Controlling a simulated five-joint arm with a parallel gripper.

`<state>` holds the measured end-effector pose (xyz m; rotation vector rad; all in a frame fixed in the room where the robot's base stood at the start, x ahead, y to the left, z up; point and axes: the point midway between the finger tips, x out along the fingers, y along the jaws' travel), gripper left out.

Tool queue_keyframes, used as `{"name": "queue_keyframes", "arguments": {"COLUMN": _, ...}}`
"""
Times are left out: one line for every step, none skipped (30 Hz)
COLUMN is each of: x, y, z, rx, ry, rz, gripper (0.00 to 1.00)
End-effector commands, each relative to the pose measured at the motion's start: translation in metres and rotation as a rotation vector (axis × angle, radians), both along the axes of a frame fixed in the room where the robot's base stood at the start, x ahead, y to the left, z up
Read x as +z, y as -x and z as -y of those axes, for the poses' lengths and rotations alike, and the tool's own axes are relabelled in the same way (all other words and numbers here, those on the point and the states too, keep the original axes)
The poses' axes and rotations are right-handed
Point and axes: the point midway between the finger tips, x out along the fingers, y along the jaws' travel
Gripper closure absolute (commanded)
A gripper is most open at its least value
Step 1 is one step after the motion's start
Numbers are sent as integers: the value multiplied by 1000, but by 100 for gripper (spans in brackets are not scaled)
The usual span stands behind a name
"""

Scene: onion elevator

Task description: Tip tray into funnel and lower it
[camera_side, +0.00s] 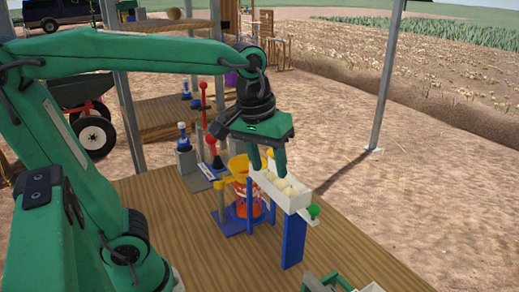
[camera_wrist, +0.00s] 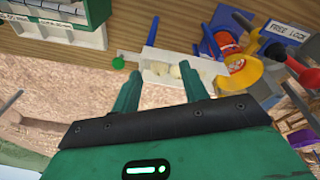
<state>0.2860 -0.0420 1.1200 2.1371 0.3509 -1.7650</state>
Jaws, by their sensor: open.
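The white tray (camera_side: 291,200) sits on a blue post (camera_side: 292,240) and holds pale onions (camera_side: 283,185). It has a green knob (camera_side: 313,210) at its near right end. Whether a finger touches the tray is unclear.
A red lever (camera_side: 204,110) and a blue-topped device (camera_side: 183,140) stand behind the funnel. In the wrist view a "FREE LOCK" label (camera_wrist: 286,33) lies near the funnel. A green and white box (camera_side: 340,284) sits at the near table edge. The wooden table's (camera_side: 190,250) front left is clear.

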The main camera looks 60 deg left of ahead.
Motion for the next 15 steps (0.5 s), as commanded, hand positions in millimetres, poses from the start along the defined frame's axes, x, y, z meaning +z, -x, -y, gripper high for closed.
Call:
{"name": "queue_keyframes", "arguments": {"x": 2, "y": -8, "z": 6, "rx": 32, "ry": 4, "rz": -29, "gripper": 56}}
{"name": "queue_keyframes", "arguments": {"x": 3, "y": -11, "z": 9, "rx": 55, "ry": 7, "rz": -48, "gripper": 56}}
{"name": "queue_keyframes", "arguments": {"x": 4, "y": -16, "z": 13, "rx": 87, "ry": 9, "rz": -70, "gripper": 56}}
{"name": "queue_keyframes", "arguments": {"x": 5, "y": -20, "z": 17, "rx": 110, "ry": 10, "rz": -88, "gripper": 56}}
{"name": "queue_keyframes", "arguments": {"x": 6, "y": -24, "z": 20, "rx": 134, "ry": 11, "rz": -102, "gripper": 56}}
{"name": "queue_keyframes", "arguments": {"x": 7, "y": -28, "z": 25, "rx": 166, "ry": 9, "rz": -125, "gripper": 56}}
{"name": "queue_keyframes", "arguments": {"x": 7, "y": -32, "z": 28, "rx": 190, "ry": 8, "rz": -142, "gripper": 56}}
{"name": "queue_keyframes", "arguments": {"x": 7, "y": -36, "z": 32, "rx": 213, "ry": 6, "rz": -159, "gripper": 56}}
{"name": "queue_keyframes", "arguments": {"x": 7, "y": -40, "z": 37, "rx": 246, "ry": 3, "rz": -180, "gripper": 56}}
{"name": "queue_keyframes", "arguments": {"x": 8, "y": -44, "z": 40, "rx": 271, "ry": 0, "rz": -193, "gripper": 56}}
{"name": "queue_keyframes", "arguments": {"x": 8, "y": -47, "z": 44, "rx": 295, "ry": -4, "rz": -210, "gripper": 56}}
{"name": "queue_keyframes", "arguments": {"x": 7, "y": -52, "z": 50, "rx": 326, "ry": -11, "rz": -230, "gripper": 56}}
{"name": "queue_keyframes", "arguments": {"x": 7, "y": -55, "z": 53, "rx": 350, "ry": -16, "rz": -245, "gripper": 56}}
{"name": "queue_keyframes", "arguments": {"x": 7, "y": -58, "z": 57, "rx": 374, "ry": -22, "rz": -258, "gripper": 56}}
{"name": "queue_keyframes", "arguments": {"x": 6, "y": -62, "z": 62, "rx": 405, "ry": -29, "rz": -275, "gripper": 56}}
